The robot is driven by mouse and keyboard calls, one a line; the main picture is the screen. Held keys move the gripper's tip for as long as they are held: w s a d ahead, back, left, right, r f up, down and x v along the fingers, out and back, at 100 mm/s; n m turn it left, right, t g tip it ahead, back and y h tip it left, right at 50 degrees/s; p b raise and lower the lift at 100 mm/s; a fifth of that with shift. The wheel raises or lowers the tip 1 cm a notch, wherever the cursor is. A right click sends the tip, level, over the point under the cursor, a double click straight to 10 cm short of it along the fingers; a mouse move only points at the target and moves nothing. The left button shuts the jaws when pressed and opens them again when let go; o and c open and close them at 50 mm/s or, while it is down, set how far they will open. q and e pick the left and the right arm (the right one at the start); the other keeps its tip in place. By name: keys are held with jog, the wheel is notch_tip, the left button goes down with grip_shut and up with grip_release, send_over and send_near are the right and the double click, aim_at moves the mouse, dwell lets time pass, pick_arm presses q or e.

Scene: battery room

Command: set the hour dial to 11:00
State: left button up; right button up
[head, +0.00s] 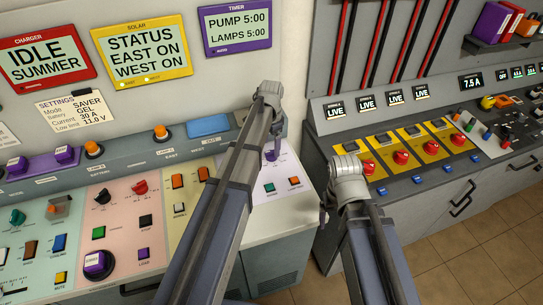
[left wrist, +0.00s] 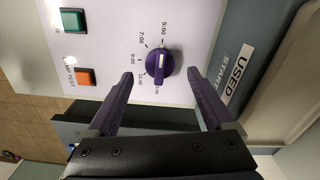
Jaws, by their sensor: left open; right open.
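The hour dial (left wrist: 160,63) is a purple knob on a white panel in the left wrist view. Its white pointer line is at the 5:00 label; 7:00, 9:00 and 11:00 follow round its side. The dial also shows in the head view (head: 272,154), partly behind my left arm. My left gripper (left wrist: 160,76) is open, its two fingers apart on either side of the dial, apparently not touching it. The timer display (head: 237,24) reads PUMP 5:00, LAMPS 5:00. My right gripper (head: 323,214) is near the gap between the consoles, mostly hidden behind its arm.
A green button (left wrist: 74,19) and an orange button (left wrist: 86,76) sit beside the dial. A second console with red knobs (head: 401,157) stands to the right, across a narrow gap. Tiled floor (head: 480,255) is open at the lower right.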

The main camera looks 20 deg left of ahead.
aim_at(271, 151)
pick_arm(q)
notch_tip(271, 151, down, 4)
jog(key=b, duration=0.3)
jog(key=shift+f, duration=0.1)
jog(key=shift+c, duration=0.3)
jog(key=c, duration=1.3)
